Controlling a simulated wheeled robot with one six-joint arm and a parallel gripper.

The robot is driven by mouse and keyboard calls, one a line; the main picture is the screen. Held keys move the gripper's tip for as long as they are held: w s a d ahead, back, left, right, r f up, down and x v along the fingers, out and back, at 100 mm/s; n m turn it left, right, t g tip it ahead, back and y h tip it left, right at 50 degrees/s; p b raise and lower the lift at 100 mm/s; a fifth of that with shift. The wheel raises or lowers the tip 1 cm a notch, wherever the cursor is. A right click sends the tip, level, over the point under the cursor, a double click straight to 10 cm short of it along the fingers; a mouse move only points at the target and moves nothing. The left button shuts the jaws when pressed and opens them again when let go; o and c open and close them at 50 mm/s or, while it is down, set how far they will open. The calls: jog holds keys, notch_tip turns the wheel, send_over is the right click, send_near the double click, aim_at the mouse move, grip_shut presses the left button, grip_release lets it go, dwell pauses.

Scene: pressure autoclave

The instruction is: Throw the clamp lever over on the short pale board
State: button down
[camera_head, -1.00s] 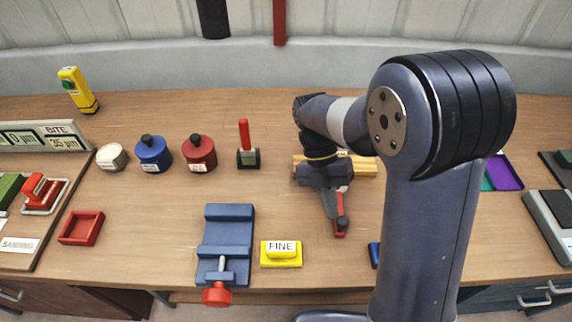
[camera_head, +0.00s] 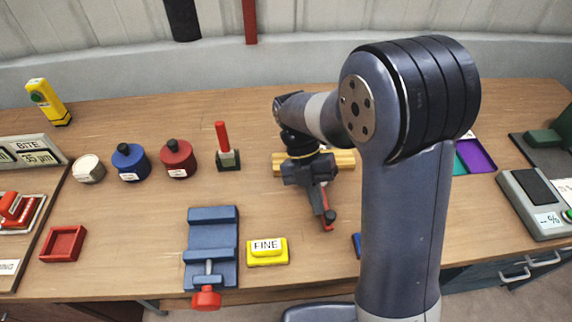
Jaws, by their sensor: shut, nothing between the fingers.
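The short pale board (camera_head: 345,160) lies on the bench behind my gripper, and only parts of it show on either side. My gripper (camera_head: 311,178) is shut and empty, pointing down at the front side of the board. Its fingertips are hard to make out against the dark parts there. A red lever with a dark end (camera_head: 326,207) reaches from under my gripper towards the bench front. I cannot tell whether my gripper touches it. The clamp's body is hidden by my gripper and arm.
A blue vise (camera_head: 213,232) with a red knob and a yellow block marked FINE (camera_head: 267,251) stand at the front. A stand with an upright red handle (camera_head: 223,140) is left of the board. Red (camera_head: 178,155) and blue (camera_head: 130,160) jars stand further left.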

jog(key=v, duration=1)
jog(key=shift+w+r, duration=0.2)
jog(key=shift+r, duration=0.1)
jog(key=shift+f, duration=0.1)
jog(key=x, duration=1)
jog(key=shift+s+f, duration=0.25)
jog(key=shift+r, duration=0.1)
